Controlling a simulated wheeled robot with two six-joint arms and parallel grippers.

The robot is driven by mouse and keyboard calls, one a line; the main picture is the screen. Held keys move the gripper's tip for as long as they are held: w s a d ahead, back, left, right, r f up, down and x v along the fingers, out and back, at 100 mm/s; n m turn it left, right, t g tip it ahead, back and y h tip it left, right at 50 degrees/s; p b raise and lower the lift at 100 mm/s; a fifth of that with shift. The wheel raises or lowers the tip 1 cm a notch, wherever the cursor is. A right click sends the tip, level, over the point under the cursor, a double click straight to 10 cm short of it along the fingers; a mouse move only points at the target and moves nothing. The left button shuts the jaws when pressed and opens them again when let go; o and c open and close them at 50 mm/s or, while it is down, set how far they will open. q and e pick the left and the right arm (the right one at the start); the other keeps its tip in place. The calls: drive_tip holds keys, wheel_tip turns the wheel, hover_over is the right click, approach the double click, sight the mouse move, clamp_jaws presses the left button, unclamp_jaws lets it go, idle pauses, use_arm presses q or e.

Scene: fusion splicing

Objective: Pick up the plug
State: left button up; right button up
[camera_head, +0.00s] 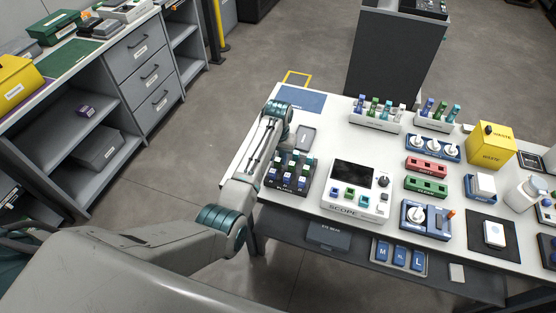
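A dark rack (288,186) on the near left of the white table holds several small upright plugs (291,168) with green, blue and dark parts. Its front label is too small to read surely. My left arm reaches in from the lower left, along the table's left end. My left gripper (287,137) is at the far end of that arm, just behind the rack. Its fingers are mostly hidden or too small to tell apart, and I see nothing clearly held. My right gripper is not in view.
A white SCOPE box (355,190) stands right of the rack. A small grey tray (305,137) and a blue mat (302,101) lie behind it. Racks of coloured pieces (376,120) line the back. A yellow WASTE box (490,148) stands at the right.

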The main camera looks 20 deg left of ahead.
sight(278, 159)
use_arm(q)
drive_tip(key=shift+f, duration=1.15)
drive_tip(key=c, duration=0.6)
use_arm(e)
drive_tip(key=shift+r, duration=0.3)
use_arm(q)
wheel_tip(278, 159, up, 9)
drive_tip(key=shift+f+b, duration=0.1)
drive_tip(key=shift+b, duration=1.15)
drive_tip(key=shift+r, duration=0.7)
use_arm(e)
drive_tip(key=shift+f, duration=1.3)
